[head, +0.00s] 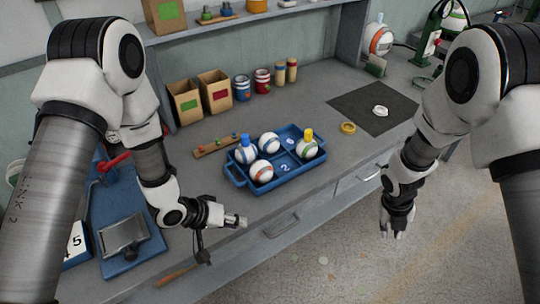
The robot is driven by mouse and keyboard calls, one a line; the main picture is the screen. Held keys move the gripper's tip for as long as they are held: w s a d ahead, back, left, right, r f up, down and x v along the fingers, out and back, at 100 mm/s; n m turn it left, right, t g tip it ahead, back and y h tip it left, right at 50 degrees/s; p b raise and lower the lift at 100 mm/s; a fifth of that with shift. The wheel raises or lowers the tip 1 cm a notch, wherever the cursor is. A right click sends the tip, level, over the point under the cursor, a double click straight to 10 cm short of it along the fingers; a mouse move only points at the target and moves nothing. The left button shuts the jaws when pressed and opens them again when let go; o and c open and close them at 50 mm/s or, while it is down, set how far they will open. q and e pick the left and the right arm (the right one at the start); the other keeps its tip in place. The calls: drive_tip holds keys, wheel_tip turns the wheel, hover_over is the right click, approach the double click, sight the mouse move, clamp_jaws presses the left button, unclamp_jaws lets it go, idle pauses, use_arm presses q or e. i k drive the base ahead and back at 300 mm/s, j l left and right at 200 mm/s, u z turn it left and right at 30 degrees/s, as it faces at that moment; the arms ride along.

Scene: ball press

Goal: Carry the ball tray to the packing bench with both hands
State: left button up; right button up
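The blue ball tray (287,180), marked 2, sits flat on the grey bench (325,82). Several white balls with coloured bands lie in it; a blue peg stands on one ball (246,153) and a yellow peg on another (307,149). A handle sticks out at the tray's left end. My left gripper (232,221) is apart from the tray, below and left of it, near the bench's front edge. My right gripper (397,230) hangs in front of the bench, right of the tray and apart from it. Neither visibly holds anything; finger openings are unclear. I cannot tell which surface is the packing bench.
A peg rack (215,146) lies close behind the tray. Cardboard boxes (216,92) and paint cans (262,80) stand at the back. A yellow ring (348,128) and dark mat (373,107) lie to the right. A blue fixture (121,240) is at left. Floor (330,245) in front is open.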

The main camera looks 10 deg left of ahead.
sight(386, 91)
drive_tip(key=i+l+u, duration=0.65)
drive_tip(key=l+u, duration=0.2)
drive_tip(key=i+l+u, duration=0.15)
drive_tip(key=l+u, duration=0.15)
drive_tip(key=i+l+u, duration=0.1)
drive_tip(key=l+u, duration=0.15)
drive_tip(key=l, duration=0.15)
